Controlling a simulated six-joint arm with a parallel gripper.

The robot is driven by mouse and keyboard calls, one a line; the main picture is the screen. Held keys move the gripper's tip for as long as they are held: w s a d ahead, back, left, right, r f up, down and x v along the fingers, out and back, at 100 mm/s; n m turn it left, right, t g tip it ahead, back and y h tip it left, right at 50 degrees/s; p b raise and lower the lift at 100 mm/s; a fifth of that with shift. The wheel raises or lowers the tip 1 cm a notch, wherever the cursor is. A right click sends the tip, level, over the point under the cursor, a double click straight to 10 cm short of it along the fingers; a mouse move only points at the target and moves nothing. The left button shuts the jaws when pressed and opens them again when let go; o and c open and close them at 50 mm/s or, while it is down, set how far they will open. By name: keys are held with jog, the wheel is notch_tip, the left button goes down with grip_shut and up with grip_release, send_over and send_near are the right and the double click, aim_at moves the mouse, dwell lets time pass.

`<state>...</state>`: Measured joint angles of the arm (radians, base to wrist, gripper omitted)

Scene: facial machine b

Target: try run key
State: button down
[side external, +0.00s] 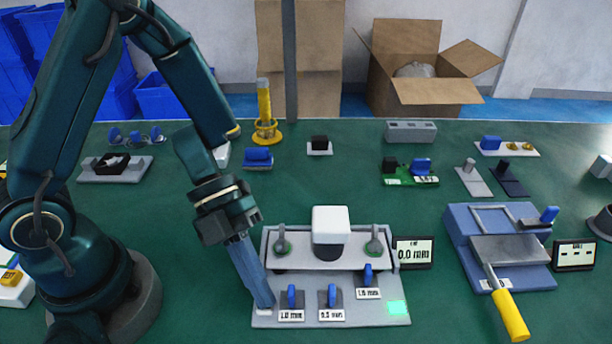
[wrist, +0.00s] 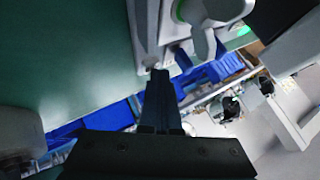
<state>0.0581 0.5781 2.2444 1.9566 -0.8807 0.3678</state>
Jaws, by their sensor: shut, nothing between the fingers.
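The grey machine (side external: 350,262) stands at the front centre, with a white-capped head (side external: 331,220). Its front plate carries blue levers with white labels, among them a left lever (side external: 291,297) and a middle lever (side external: 332,296). A pale green lit square (side external: 397,308) is at the plate's right front corner; no "run" wording is legible. My gripper (side external: 265,303) is shut and empty, its blue fingers slanting down to the plate's left front corner, left of the levers. In the wrist view the fingertips (wrist: 158,74) meet the machine's grey edge (wrist: 146,35); I cannot tell whether they touch.
A display (side external: 413,252) beside the machine reads 0.0 mm. A blue press (side external: 500,245) with a yellow handle (side external: 511,316) stands to the right. Small parts and a yellow post (side external: 264,110) line the back. Green table is bare between the machine and the back row.

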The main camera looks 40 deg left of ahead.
dwell(0.4)
jog(key=shift+r, duration=0.5)
jog(key=shift+r, duration=2.9)
